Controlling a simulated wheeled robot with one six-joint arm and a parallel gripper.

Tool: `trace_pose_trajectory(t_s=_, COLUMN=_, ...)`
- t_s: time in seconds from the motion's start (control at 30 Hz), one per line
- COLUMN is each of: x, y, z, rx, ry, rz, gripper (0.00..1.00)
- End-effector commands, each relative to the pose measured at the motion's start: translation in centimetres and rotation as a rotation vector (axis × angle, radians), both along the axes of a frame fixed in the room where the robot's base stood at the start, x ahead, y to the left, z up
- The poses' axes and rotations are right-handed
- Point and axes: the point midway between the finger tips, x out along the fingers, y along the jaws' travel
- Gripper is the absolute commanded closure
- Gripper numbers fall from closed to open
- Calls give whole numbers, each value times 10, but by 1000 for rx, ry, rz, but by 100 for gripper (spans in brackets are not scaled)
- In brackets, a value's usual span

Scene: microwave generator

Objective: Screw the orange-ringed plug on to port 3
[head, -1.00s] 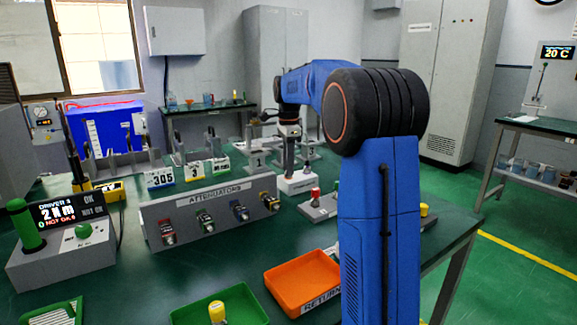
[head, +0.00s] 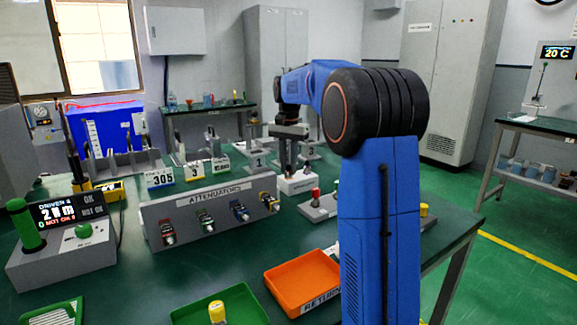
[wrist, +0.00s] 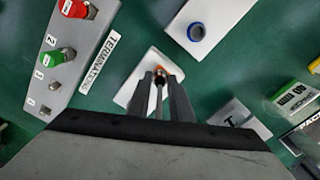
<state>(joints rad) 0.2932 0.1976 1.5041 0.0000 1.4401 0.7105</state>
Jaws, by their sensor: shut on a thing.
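My gripper (wrist: 160,85) points down in the wrist view, its two fingers close together on a small plug (wrist: 159,73) with a bit of orange at its tip. The plug is mostly hidden by the fingers. Behind it lies a white block (wrist: 135,92); I cannot tell whether the plug touches it. In the head view my gripper (head: 289,166) hangs over that white block (head: 299,184) on the green table.
A terminations rack (wrist: 68,55) with red and green caps is at left in the wrist view. A blue-ringed white block (wrist: 208,18) is near. The attenuators box (head: 210,215), orange tray (head: 300,280) and green tray (head: 240,300) stand nearer the head camera.

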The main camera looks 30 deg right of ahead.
Motion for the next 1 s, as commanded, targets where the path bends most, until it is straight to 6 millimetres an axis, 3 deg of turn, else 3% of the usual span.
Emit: trace_pose_trajectory(t_s=1.0, x=0, y=0, z=1, rx=-1, ry=-1, rz=963, gripper=100)
